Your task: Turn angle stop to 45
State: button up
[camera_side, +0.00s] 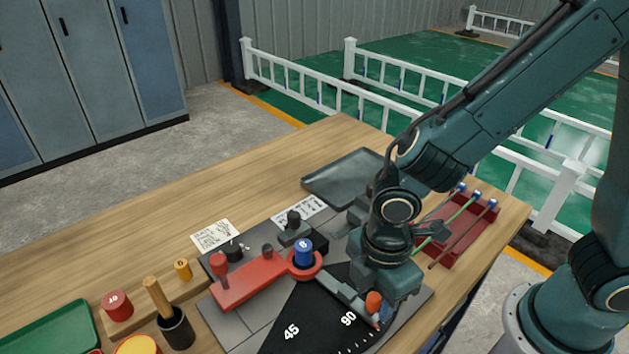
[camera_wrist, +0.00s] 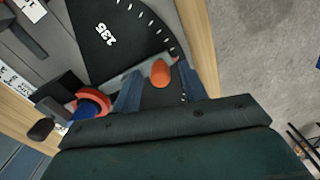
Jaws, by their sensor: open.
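The angle stop is a grey bar (camera_side: 343,291) reaching out from the blue-topped pivot (camera_side: 303,253) across the black dial plate (camera_side: 300,318). Its orange knob (camera_side: 373,301) is near the 90 mark in the side view. In the wrist view the orange knob (camera_wrist: 160,73) shows between my fingers, with the 135 mark on the dial beyond. My gripper (camera_side: 372,306) is low over the outer end of the bar. It is open in the wrist view (camera_wrist: 161,88), one finger on each side of the knob. Whether the fingers touch the knob I cannot tell.
A red lever (camera_side: 250,287) lies left of the pivot. A red rack (camera_side: 465,235) with rods and a grey tray (camera_side: 345,178) stand behind my gripper. A black cup (camera_side: 177,331) with a wooden handle and a green tray (camera_side: 50,333) are at left. The far table is clear.

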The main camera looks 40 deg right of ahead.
jog(key=shift+f, duration=0.2)
grip_shut()
jog(key=shift+a, duration=0.15)
